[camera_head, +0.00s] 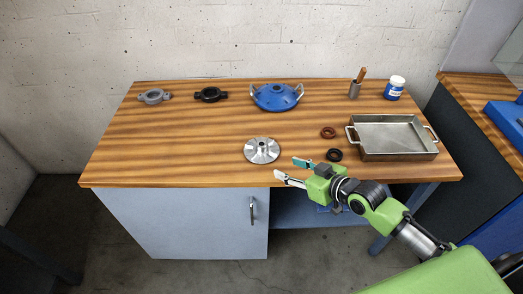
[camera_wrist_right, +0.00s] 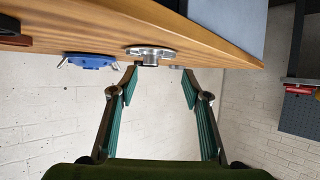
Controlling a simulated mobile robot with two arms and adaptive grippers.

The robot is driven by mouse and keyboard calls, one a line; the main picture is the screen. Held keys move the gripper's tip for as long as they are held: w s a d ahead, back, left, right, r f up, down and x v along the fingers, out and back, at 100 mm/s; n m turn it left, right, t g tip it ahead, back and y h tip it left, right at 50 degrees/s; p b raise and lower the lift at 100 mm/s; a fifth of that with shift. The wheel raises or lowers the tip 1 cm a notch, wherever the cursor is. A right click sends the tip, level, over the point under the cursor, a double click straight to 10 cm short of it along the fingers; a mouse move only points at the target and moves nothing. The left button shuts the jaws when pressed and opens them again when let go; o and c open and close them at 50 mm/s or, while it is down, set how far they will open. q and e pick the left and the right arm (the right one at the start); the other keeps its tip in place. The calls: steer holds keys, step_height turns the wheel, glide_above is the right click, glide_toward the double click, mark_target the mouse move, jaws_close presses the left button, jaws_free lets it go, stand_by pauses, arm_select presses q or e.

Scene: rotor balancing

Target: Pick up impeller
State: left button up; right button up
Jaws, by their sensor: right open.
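The impeller (camera_head: 262,151) is a silver metal disc with vanes and a central hub. It lies flat on the wooden table near the front edge, left of my right gripper. In the right wrist view the impeller (camera_wrist_right: 150,53) shows edge-on at the tabletop, ahead of and between the fingers. My right gripper (camera_head: 287,170) is open and empty at the table's front edge, apart from the impeller. It also shows in the right wrist view (camera_wrist_right: 157,80), with a wide gap between its fingers. My left gripper is not in view.
A blue housing (camera_head: 275,97) with handles stands behind the impeller. A black ring (camera_head: 334,155), a brown ring (camera_head: 328,132) and a metal tray (camera_head: 397,154) lie to the right. Grey (camera_head: 154,97) and black (camera_head: 210,95) clamps sit at back left. The front left tabletop is clear.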

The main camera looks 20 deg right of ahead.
steer(key=w+r, duration=0.1)
steer(key=w+d, duration=0.1)
steer(key=w, duration=0.1)
steer(key=shift+r+t, duration=0.4)
glide_toward(263, 145)
steer(key=x, duration=0.3)
steer(key=shift+w+d+f, duration=0.1)
steer(key=shift+f, duration=0.05)
steer(key=shift+w+a+f+p, duration=0.1)
steer(key=shift+w+a+p, duration=0.2)
steer(key=shift+w, duration=0.25)
steer(key=shift+x, duration=2.3)
steer(key=shift+c, duration=0.4)
jaws_close()
